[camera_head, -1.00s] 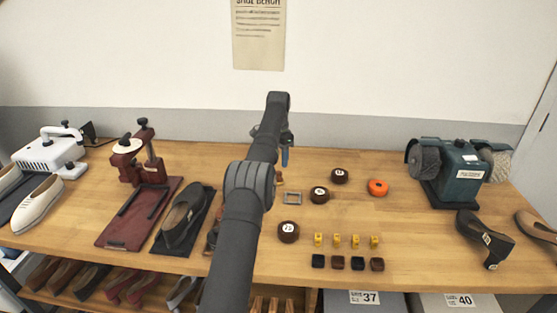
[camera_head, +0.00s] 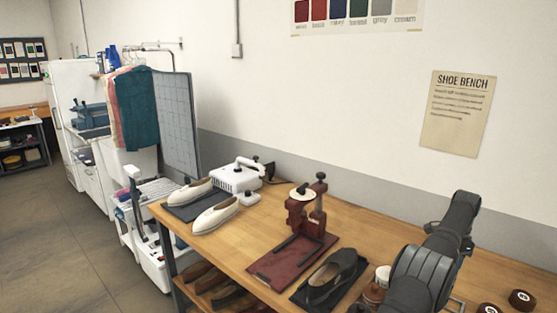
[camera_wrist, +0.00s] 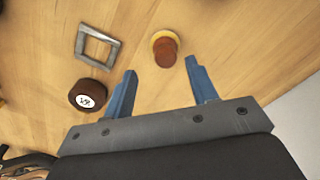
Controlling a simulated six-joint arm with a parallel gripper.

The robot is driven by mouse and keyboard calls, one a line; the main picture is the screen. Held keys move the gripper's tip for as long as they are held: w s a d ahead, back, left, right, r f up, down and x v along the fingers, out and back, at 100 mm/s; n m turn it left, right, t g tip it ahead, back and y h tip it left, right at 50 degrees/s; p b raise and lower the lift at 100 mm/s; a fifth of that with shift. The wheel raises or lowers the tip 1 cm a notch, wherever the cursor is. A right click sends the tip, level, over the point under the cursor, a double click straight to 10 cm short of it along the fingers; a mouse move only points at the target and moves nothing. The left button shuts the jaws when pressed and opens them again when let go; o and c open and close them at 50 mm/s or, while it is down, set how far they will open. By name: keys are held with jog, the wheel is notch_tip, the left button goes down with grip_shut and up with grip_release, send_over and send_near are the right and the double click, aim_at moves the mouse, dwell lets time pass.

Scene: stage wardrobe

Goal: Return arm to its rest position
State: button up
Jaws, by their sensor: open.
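My gripper (camera_wrist: 162,88) shows in the wrist view with its two blue fingers spread apart and nothing between them. It is over the wooden bench top (camera_wrist: 225,30). A brown, round-topped piece with a yellow rim (camera_wrist: 165,50) lies on the bench just beyond the gap between the fingertips. In the head view my dark arm reaches up at the right, and the gripper itself cannot be made out there.
A grey square frame (camera_wrist: 97,46) and a dark round tin (camera_wrist: 89,95) lie left of the fingers. Pale shoes (camera_head: 215,216), a red press (camera_head: 305,212) and a dark shoe (camera_head: 332,273) stand on the bench. Bare floor (camera_head: 70,240) lies at left.

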jog(key=shift+s+d+r, duration=0.1)
jog(key=shift+s+r, duration=0.3)
jog(key=shift+s, duration=0.25)
jog(key=shift+w, duration=0.1)
